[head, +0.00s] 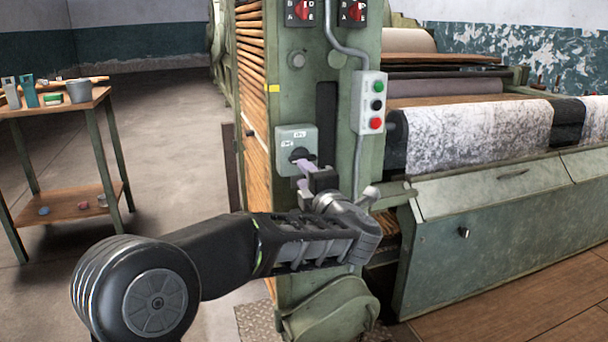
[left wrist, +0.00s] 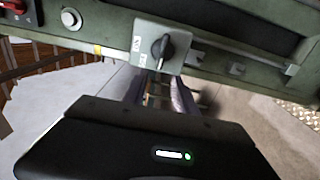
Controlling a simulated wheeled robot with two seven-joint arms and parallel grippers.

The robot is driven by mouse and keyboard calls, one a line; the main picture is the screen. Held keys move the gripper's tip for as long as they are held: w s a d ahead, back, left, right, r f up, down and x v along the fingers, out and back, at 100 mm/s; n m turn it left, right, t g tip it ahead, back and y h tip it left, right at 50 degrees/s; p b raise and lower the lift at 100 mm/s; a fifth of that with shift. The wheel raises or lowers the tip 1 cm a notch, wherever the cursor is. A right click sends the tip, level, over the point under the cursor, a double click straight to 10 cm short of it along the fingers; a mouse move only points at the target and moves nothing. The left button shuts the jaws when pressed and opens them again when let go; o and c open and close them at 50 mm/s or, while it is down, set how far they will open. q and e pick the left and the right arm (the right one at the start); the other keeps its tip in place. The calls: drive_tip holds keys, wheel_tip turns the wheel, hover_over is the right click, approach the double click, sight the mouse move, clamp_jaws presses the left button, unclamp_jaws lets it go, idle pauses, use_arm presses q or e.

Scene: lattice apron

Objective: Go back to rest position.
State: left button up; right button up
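My left gripper (head: 300,178) reaches in from the left in the head view, in front of the machine's green upright post. Its fingers (left wrist: 158,88) show in the left wrist view with a gap between them and nothing held. A grey-green switch box (head: 284,134) with a black rotary knob (head: 300,154) is on the post, just above the fingertips. In the left wrist view the knob (left wrist: 162,47) stands clear beyond the fingers, its handle close to upright in that picture. Whether a fingertip touches the box is hard to tell. My right gripper is not in view.
The machine's rollers and patterned cloth (head: 480,133) fill the right. A wooden side table (head: 60,105) with cups and tools stands at left. Open floor (head: 170,130) lies between.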

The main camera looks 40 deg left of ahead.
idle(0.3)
